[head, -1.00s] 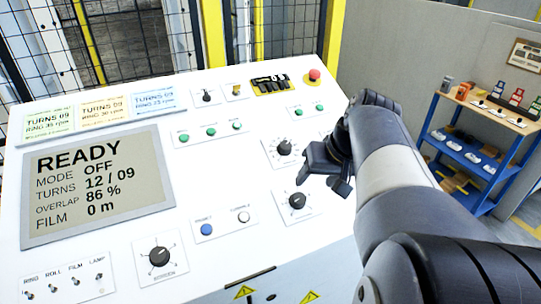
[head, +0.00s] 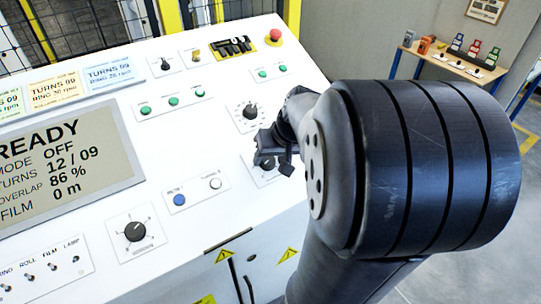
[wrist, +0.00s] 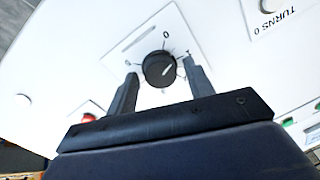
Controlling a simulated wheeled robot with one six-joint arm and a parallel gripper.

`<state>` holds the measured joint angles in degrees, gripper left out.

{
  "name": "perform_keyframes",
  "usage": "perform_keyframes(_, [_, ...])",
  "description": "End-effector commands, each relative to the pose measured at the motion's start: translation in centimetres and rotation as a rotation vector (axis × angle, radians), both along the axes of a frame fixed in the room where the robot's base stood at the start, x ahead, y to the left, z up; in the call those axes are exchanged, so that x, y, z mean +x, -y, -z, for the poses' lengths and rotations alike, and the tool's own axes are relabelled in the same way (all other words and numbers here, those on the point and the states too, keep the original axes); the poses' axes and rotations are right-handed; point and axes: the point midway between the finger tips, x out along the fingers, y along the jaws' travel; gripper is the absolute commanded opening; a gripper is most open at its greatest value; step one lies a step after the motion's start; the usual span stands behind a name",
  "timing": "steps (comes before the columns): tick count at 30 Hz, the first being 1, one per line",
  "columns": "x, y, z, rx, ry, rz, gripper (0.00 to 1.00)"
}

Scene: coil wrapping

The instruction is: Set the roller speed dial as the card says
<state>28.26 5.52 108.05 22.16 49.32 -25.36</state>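My gripper (head: 276,152) is over the lower right dial (head: 265,163) of the white panel, partly hiding it. In the wrist view, my gripper (wrist: 160,80) is open, its two fingers either side of a black round dial (wrist: 159,68) with a white pointer line. No clear grip on it shows. Another dial (head: 250,112) sits just above, and one (head: 135,232) at lower left. I cannot read which is the roller speed dial.
The display (head: 65,160) reads READY, MODE OFF, 12 / 09 turns. A blue button (head: 179,200) and a white button (head: 215,184) lie left of my gripper. A red stop button (head: 275,35) is at the back.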

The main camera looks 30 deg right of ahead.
Motion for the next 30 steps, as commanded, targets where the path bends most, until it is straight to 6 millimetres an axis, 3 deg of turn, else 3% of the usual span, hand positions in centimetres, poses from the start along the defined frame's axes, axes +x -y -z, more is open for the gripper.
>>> perform_keyframes(14, [-0.01, 0.02, -0.04, 0.000, 0.000, 0.000, 0.11])
perform_keyframes(23, [-0.02, 0.01, -0.03, 0.016, 0.000, 0.036, 0.11])
perform_keyframes(30, [-0.02, 0.03, -0.02, 0.072, -0.001, 0.162, 0.11])
